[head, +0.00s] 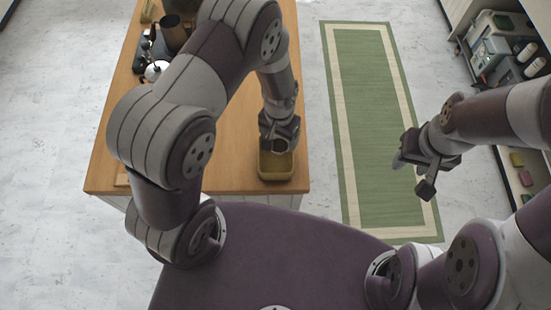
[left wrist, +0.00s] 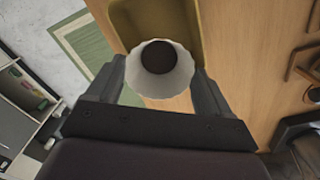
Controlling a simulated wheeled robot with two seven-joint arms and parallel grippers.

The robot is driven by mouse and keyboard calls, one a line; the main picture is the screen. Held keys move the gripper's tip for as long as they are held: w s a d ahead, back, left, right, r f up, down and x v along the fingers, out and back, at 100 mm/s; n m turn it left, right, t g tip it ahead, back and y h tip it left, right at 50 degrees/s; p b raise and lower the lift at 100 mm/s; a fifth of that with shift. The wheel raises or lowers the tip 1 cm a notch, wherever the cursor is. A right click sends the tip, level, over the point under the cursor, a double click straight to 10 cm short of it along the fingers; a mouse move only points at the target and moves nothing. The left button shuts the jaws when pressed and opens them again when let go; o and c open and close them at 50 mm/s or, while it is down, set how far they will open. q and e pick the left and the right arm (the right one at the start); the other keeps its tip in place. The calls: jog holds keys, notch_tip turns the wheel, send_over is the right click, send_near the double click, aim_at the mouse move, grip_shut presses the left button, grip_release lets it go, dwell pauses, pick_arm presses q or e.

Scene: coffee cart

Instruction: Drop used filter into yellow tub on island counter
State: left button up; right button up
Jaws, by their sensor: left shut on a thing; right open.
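The yellow tub (head: 277,170) stands near the front right corner of the wooden island counter (head: 233,172). It also shows at the top of the left wrist view (left wrist: 207,30). My left gripper (head: 279,143) is above the tub's far part in the head view. In the left wrist view my left gripper (left wrist: 163,85) is shut on the used filter (left wrist: 178,84), a white fluted paper cup with dark grounds inside. The filter overlaps the tub's near edge there; its height is hard to tell. My right gripper (head: 412,176) is open and empty, over the floor side.
A dark pitcher (head: 173,33) and a silver kettle (head: 156,70) stand at the counter's far left. A green rug (head: 370,110) lies on the floor right of the island. Shelving with several items (head: 505,50) is at the right. The counter left of the tub is clear.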

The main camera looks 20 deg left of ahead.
pick_arm(q)
jog(key=o, duration=0.9)
jog(key=shift+s+r, duration=0.15)
jog(key=shift+s, duration=0.1)
jog(key=shift+w, duration=0.2)
jog(key=shift+w+r, duration=0.15)
jog(key=shift+r, duration=0.05)
jog(key=r+b, duration=0.1)
jog(key=r, duration=0.3)
jog(key=r+b, duration=0.1)
jog(key=r, duration=0.3)
jog(key=r+b, duration=0.1)
jog(key=r, duration=0.3)
jog(key=shift+s+r, duration=0.1)
jog(key=shift+s, duration=0.2)
pick_arm(e)
notch_tip(320, 180, down, 3)
jog(key=shift+s+r, duration=0.1)
pick_arm(q)
jog(key=shift+w, duration=0.1)
